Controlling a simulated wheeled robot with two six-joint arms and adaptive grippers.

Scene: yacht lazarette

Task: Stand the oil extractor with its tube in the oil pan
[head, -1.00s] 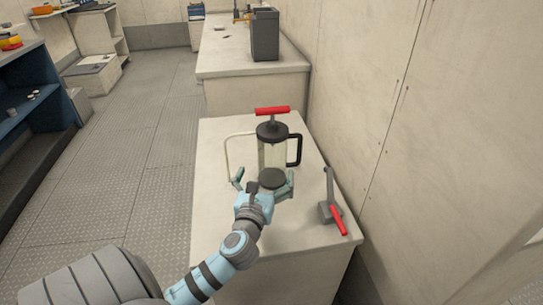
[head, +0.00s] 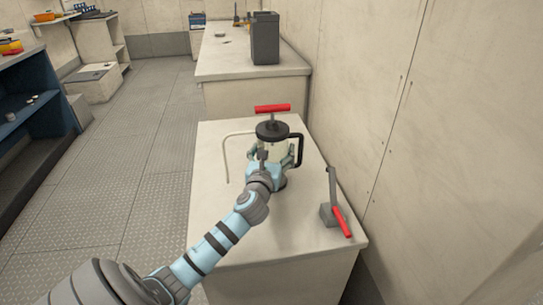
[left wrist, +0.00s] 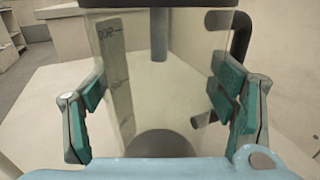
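The oil extractor (head: 272,131), a clear cylinder with a black top, red T-handle, black side handle and thin pale tube (head: 226,150), stands upright on the near white bench. My left gripper (head: 270,158) is low at its front, with a finger on either side. In the left wrist view the clear cylinder (left wrist: 155,85) with its scale marks lies between the teal pads of my left gripper (left wrist: 160,90). The fingers look open around it; firm contact cannot be made out. I cannot make out an oil pan. My right gripper is not in view.
A grey block with a red-handled lever (head: 333,210) stands at the right of the near bench (head: 240,245). A farther bench (head: 220,70) carries a tall dark grey bin (head: 265,38) and small items. Wall closes the right side; floor on the left is clear.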

